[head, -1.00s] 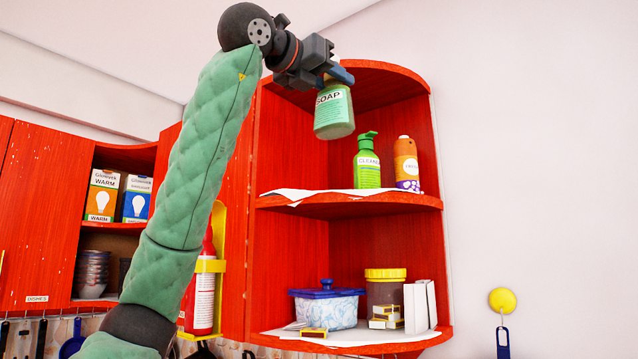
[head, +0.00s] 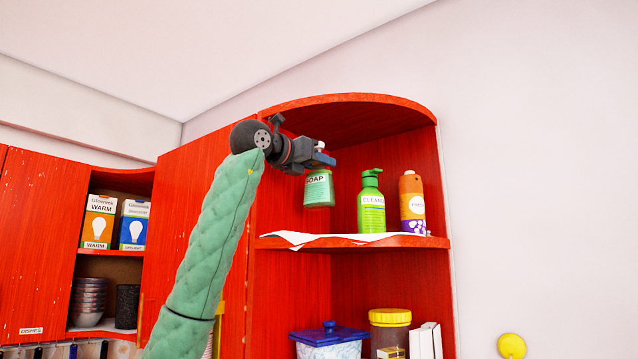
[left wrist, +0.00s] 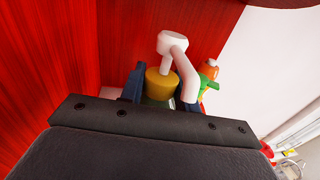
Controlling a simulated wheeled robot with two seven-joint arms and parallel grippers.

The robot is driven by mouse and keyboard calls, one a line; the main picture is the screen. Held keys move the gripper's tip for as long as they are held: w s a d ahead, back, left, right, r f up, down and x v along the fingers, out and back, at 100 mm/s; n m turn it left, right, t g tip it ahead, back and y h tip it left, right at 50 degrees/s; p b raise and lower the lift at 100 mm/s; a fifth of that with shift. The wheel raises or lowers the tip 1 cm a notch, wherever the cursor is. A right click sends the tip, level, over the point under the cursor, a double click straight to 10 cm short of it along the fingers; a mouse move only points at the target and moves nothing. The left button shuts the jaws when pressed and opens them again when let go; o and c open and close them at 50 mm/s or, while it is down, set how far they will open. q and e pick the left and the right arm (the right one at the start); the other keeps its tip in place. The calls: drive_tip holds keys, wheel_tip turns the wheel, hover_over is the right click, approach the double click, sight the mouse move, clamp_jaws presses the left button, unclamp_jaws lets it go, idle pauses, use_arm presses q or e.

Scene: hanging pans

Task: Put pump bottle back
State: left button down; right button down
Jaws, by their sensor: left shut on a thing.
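The pump bottle (head: 319,190) is pale green with a label reading SOAP. My left gripper (head: 322,158) is shut on it near its top and holds it upright above the upper shelf (head: 345,242) of the red corner unit, left of the other bottles. A gap shows between the bottle's base and the shelf. In the left wrist view, the bottle's white pump head and yellowish collar (left wrist: 160,82) sit between the dark fingers. My right gripper is not in view.
A green cleaner pump bottle (head: 371,205) and an orange bottle (head: 413,203) stand on the right of the upper shelf. White paper (head: 300,238) lies on the shelf's left part. The shelf's left half is otherwise bare. The unit's curved top (head: 350,103) is above the gripper.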

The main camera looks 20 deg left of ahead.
sight(312, 190)
use_arm(q)
drive_tip(key=shift+d+f+b, duration=0.1)
drive_tip(key=shift+f+b, duration=0.2)
drive_tip(key=shift+f, duration=0.35)
drive_tip(key=shift+s+d+f, duration=0.15)
drive_tip(key=shift+s+f, duration=0.1)
drive_tip(key=shift+f, duration=0.4)
drive_tip(key=shift+w+f, duration=0.2)
drive_tip(key=shift+f, duration=0.5)
drive_tip(key=shift+s+f, duration=0.15)
drive_tip(key=shift+f, duration=1)
drive_tip(key=shift+w+a+f, duration=0.2)
drive_tip(key=shift+w+f, duration=0.05)
drive_tip(key=shift+w, duration=0.05)
drive_tip(key=shift+s+f, duration=0.1)
drive_tip(key=shift+s, duration=0.05)
drive_tip(key=c, duration=1)
unclamp_jaws()
